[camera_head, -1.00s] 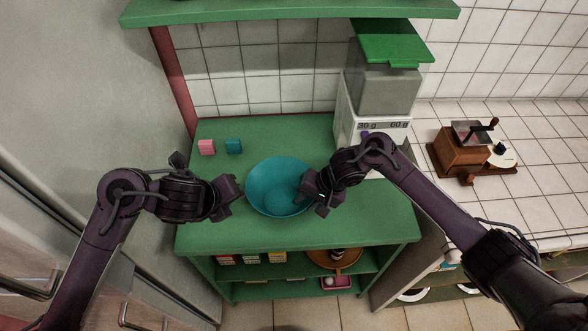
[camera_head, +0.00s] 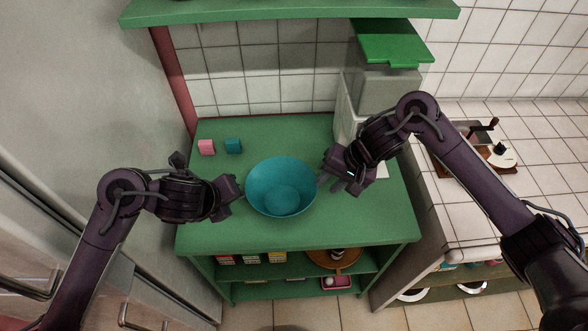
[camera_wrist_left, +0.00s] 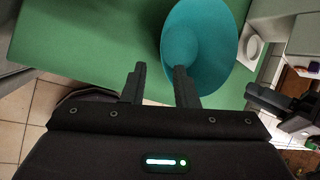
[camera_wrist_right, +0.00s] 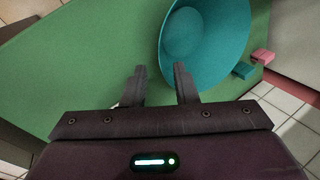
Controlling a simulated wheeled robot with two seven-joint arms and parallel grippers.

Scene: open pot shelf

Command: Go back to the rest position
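The teal bowl (camera_head: 282,190) sits upright on the green shelf top (camera_head: 300,228). My left gripper (camera_head: 233,197) is at the bowl's left side, close to its rim; I cannot tell whether it touches. In the left wrist view its fingers (camera_wrist_left: 160,88) are apart with nothing between them, one finger overlapping the bowl (camera_wrist_left: 205,48). My right gripper (camera_head: 336,178) is to the right of the bowl with a small gap. In the right wrist view its fingers (camera_wrist_right: 160,88) are apart and empty, with the bowl (camera_wrist_right: 205,40) beyond.
A pink block (camera_head: 206,147) and a teal block (camera_head: 233,146) stand at the back left of the shelf top. A scale with a green-lidded container (camera_head: 388,85) stands at the back right, partly behind my right arm. A coffee grinder (camera_head: 478,145) is on the tiled counter.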

